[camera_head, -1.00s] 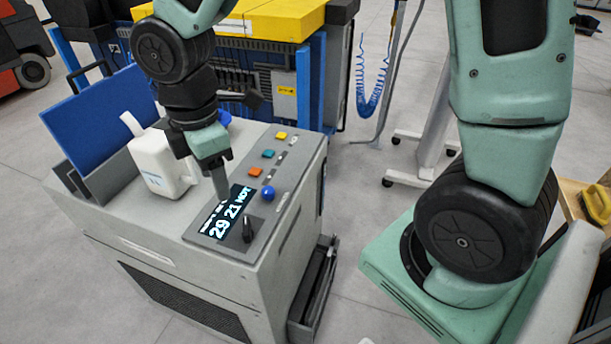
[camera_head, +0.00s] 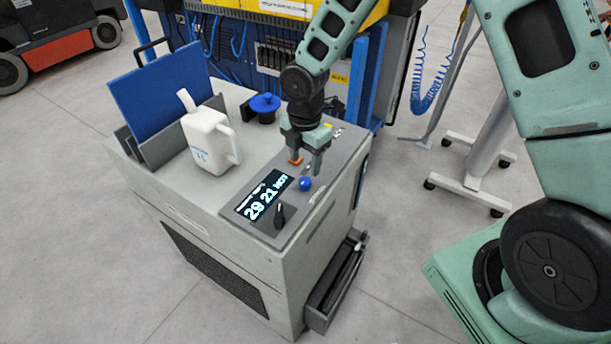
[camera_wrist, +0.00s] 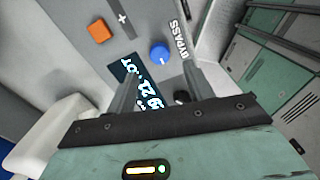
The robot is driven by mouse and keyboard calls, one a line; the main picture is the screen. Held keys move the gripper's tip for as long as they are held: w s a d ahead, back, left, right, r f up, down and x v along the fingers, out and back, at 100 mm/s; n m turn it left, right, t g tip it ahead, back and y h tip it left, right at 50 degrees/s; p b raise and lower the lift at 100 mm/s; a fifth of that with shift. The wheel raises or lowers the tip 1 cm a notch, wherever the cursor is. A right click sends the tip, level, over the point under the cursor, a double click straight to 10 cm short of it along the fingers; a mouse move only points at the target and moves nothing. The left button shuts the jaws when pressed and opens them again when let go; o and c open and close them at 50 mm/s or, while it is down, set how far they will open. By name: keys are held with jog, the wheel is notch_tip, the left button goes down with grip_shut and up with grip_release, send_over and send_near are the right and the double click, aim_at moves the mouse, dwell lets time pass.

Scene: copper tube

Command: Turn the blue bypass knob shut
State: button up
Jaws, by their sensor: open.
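The round blue bypass knob (camera_head: 305,184) is on the grey panel on top of the machine, right of the lit display. It also shows in the wrist view (camera_wrist: 160,53), beside the printed word BYPASS, with a short pale mark on its lower side. My gripper (camera_head: 307,168) is above the panel, pointing down, just behind the knob in the head view. In the wrist view its two fingers (camera_wrist: 160,78) are apart and empty, with the knob beyond the gap between their tips. The exact height of the fingertips above the panel is hard to tell.
A black knob (camera_head: 279,215) stands in front of the blue one, near the display (camera_head: 264,196). An orange button (camera_wrist: 98,31) is close by. A white jug (camera_head: 208,140), a blue-lidded part (camera_head: 265,104) and a blue board (camera_head: 160,98) are also on the machine (camera_head: 205,225).

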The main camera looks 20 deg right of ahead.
aim_at(305, 180)
notch_tip(305, 180, down, 7)
jog(key=shift+f+p, duration=0.1)
jog(key=shift+p, duration=0.45)
jog(key=c, duration=1)
